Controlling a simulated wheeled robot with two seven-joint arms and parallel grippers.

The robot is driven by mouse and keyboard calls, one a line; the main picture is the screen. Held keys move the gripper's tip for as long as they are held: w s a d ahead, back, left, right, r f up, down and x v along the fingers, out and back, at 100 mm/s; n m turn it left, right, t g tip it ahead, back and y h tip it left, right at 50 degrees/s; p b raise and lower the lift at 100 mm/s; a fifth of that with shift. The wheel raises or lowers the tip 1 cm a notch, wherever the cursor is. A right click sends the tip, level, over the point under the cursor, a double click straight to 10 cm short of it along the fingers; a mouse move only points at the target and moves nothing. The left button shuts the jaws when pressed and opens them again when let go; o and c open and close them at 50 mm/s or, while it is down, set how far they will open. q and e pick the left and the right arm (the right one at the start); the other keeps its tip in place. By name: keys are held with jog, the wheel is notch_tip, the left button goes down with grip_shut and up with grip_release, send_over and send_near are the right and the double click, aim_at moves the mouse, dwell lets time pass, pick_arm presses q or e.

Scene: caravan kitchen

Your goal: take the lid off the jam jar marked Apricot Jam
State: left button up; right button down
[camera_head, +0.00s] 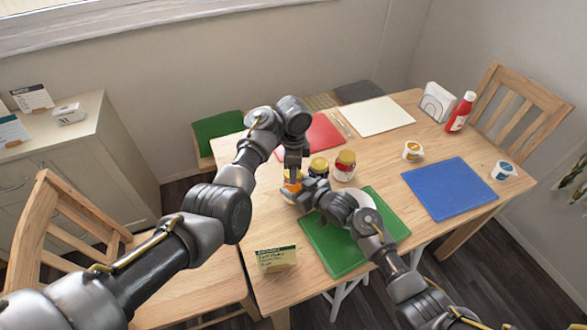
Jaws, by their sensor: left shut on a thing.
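A jar with orange contents (289,186), likely the apricot one, stands on the wooden table, mostly hidden by my grippers; its label is not readable. My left gripper (293,176) comes down from above and is shut at this jar's top. Whether its fingers hold only the lid or also the glass is hidden. My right gripper (301,193) is low beside the same jar, on its right and near side; its fingers are too small and covered to read.
A green mat (336,252) with a pale plate lies under my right arm. Red (322,134), white (377,116) and blue (449,188) mats, small tubs (412,151), a ketchup bottle (460,112) and a card (276,259) are around. Chairs flank the table.

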pick_arm(q)
jog(key=shift+d+r, duration=0.1)
jog(key=shift+r, duration=1.9)
pick_arm(e)
jog(key=shift+c, duration=1.3)
grip_release()
pick_arm(q)
jog(key=shift+s+r, duration=0.1)
jog(key=shift+r, duration=0.05)
pick_arm(e)
jog(key=shift+r, duration=0.1)
